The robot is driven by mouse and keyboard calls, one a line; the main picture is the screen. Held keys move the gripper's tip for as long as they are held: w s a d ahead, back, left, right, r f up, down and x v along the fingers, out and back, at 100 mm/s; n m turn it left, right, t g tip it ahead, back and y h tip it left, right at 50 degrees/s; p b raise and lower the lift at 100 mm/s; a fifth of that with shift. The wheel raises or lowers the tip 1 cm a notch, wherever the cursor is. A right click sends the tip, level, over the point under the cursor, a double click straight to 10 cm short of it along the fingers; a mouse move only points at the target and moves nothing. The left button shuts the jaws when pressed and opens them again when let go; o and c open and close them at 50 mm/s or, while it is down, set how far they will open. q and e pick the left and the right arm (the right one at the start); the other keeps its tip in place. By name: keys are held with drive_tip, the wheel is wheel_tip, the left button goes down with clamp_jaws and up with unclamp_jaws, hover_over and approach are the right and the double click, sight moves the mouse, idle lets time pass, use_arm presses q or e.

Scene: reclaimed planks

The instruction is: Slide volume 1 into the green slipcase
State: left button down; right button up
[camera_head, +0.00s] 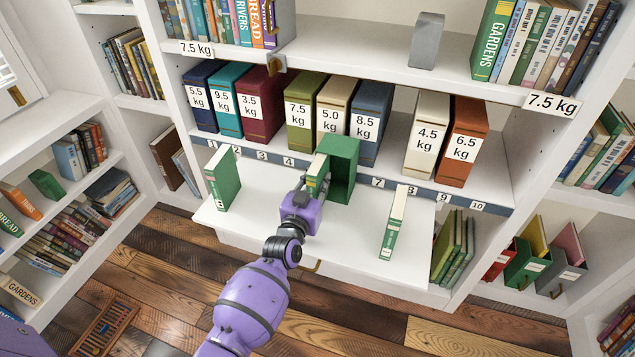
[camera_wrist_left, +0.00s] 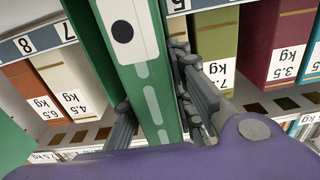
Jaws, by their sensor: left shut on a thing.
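My left gripper (camera_head: 303,192) is shut on a slim green book (camera_head: 317,175), held upright over the pull-out white shelf. In the left wrist view the book (camera_wrist_left: 148,88) has a pale label with a single black dot, and the fingers press its two sides. The green slipcase (camera_head: 344,165) stands on the shelf just right of the book and behind it. The book overlaps its left front; I cannot tell how far, if at all, it is inside. My right gripper is not in view.
Behind the pull-out shelf (camera_head: 270,215) runs a numbered strip (camera_head: 336,176) below weight-labelled box files, such as the olive one (camera_head: 302,110) and the blue one (camera_head: 371,110).

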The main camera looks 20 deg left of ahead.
use_arm(q)
drive_tip(key=c, duration=1.5)
unclamp_jaws()
drive_tip(key=shift+o, duration=0.2)
drive_tip(key=shift+s, duration=0.2)
drive_tip(key=s, duration=1.1)
drive_tip(key=shift+s+a, duration=0.15)
drive_tip(key=shift+s, duration=0.1)
